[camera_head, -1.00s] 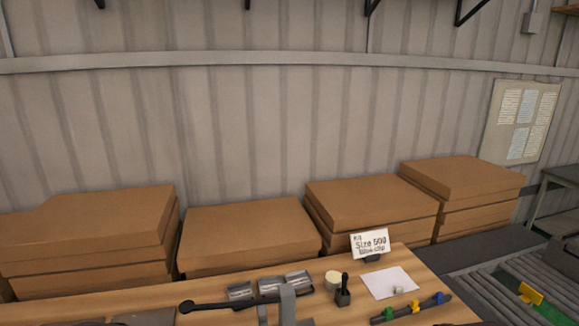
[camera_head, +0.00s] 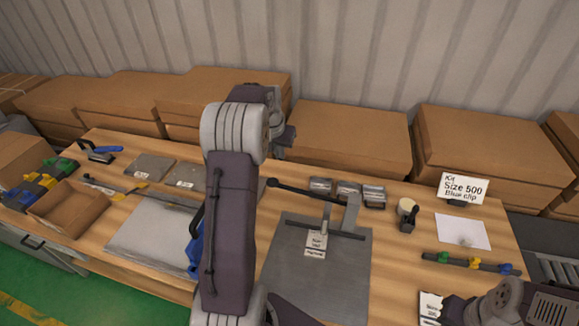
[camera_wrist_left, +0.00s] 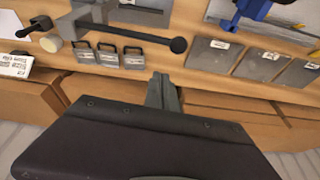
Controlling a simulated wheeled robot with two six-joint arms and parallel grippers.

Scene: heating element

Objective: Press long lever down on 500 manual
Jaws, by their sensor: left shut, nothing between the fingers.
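The 500 manual press stands on a grey metal base plate (camera_head: 315,285), with a small label at its upright. Its long dark lever (camera_head: 305,192) reaches left to a black knob (camera_head: 272,183); in the left wrist view the lever (camera_wrist_left: 135,33) ends in a round black knob (camera_wrist_left: 178,45). My left arm rises in front of the bench, and my left gripper (camera_head: 283,138) is beyond the knob, near the boxes. In the left wrist view the gripper (camera_wrist_left: 162,88) is shut and empty, apart from the knob. Part of my right arm shows at the lower right; its fingers are not visible.
Several small grey blocks (camera_head: 347,190) sit behind the lever. A sign reading Size 500, Blue clip (camera_head: 463,188) stands right of them. Cardboard boxes (camera_head: 350,140) line the back. A rail with coloured clips (camera_head: 465,263) lies at the right. My arm hides part of the bench.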

